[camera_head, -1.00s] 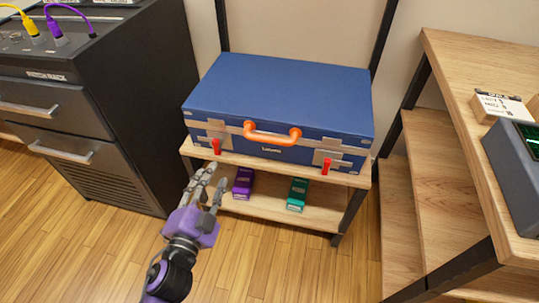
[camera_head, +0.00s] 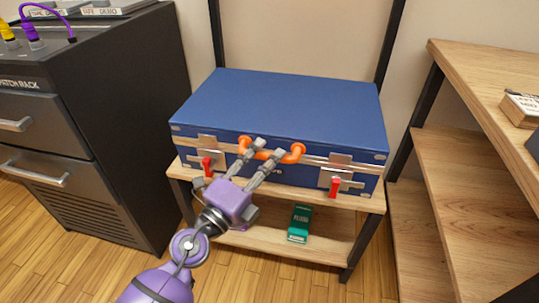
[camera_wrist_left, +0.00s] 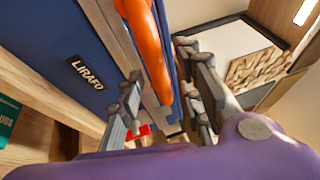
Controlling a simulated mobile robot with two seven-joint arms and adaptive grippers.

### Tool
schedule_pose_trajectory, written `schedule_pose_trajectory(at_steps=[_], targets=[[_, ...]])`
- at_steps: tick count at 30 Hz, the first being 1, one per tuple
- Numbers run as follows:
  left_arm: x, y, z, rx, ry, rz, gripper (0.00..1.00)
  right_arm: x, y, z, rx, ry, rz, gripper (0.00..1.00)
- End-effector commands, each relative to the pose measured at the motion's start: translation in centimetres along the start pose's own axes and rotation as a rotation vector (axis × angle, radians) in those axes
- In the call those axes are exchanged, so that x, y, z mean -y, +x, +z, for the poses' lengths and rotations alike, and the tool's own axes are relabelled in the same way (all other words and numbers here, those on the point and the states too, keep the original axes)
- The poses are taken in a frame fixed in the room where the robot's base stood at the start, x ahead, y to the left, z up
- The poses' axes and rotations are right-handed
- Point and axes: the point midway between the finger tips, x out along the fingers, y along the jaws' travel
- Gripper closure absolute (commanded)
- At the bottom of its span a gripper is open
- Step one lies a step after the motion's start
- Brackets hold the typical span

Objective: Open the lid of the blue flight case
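The blue flight case (camera_head: 280,105) lies on the wooden shelf with its lid shut. Its orange handle (camera_head: 290,153) is at the front. Red latches hang on the front at left (camera_head: 207,167) and right (camera_head: 335,188). My left gripper (camera_head: 259,158) is at the left part of the handle, fingers apart. In the left wrist view the orange handle (camera_wrist_left: 147,50) runs between the open fingers (camera_wrist_left: 165,95); I cannot tell whether they touch it. The case's front with its label (camera_wrist_left: 86,72) shows on the left there. My right gripper is not in view.
A green box (camera_head: 300,223) sits on the lower shelf (camera_head: 265,238). A dark drawer cabinet (camera_head: 85,110) stands close on the left. Wooden shelving (camera_head: 465,160) stands on the right. A wall is behind the case.

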Motion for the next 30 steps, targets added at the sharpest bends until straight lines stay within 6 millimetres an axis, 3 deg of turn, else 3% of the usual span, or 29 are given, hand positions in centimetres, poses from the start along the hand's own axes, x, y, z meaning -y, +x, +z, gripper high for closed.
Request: schedule_pose_trajectory(at_steps=[6,13,21,30], targets=[[0.0,1.6,0.0,0.0,-0.002,0.0,0.66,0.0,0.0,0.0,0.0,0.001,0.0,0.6],[-0.1,1.7,0.0,0.001,-0.002,0.0,0.66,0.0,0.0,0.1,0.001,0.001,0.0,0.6],[-0.1,1.7,0.0,0.001,-0.002,0.001,0.99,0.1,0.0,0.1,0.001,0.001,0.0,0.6],[-0.1,1.7,0.0,0.001,-0.001,0.002,1.0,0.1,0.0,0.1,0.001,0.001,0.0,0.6]])
